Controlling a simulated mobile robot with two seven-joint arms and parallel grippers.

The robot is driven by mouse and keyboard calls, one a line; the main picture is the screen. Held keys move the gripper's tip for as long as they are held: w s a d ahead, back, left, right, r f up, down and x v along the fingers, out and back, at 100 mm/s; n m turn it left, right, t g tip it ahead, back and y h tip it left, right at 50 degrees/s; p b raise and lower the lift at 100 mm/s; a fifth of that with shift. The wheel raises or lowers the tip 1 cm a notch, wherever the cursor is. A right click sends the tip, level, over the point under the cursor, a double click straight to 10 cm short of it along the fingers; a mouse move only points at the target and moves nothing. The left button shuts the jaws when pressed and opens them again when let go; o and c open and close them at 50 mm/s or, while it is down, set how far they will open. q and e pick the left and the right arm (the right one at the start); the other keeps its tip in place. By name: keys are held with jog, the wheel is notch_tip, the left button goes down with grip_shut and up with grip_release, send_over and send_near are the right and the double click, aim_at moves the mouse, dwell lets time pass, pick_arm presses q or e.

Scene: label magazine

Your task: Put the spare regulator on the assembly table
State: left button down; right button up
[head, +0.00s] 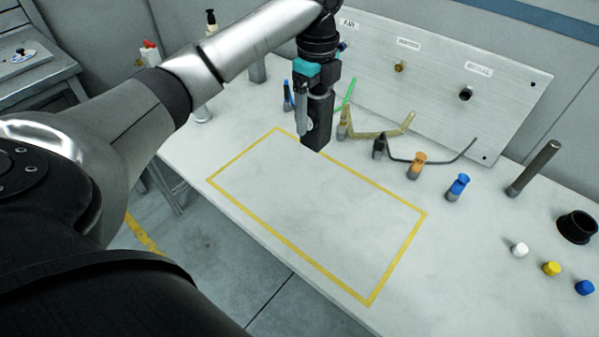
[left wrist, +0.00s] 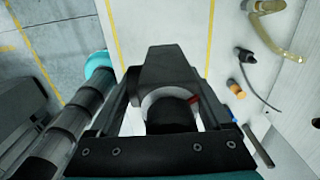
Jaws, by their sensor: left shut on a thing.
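In the left wrist view the part (left wrist: 165,68) sits between the fingers, with a pale ring and a black round end facing the camera. A small red detail shows beside it. My right gripper is not seen.
The yellow rectangle is empty. A grey table (head: 35,75) stands left.

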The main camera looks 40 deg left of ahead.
aim_at(313, 141)
pick_arm(q)
jog(key=shift+f+b, duration=1.75)
jog(key=shift+f, duration=8.15)
jog(key=shift+f, duration=0.1)
grip_release()
jog(key=shift+f, duration=0.1)
notch_tip(313, 141, up, 12)
jog(key=shift+r+p, duration=0.2)
jog(key=shift+p, duration=0.95)
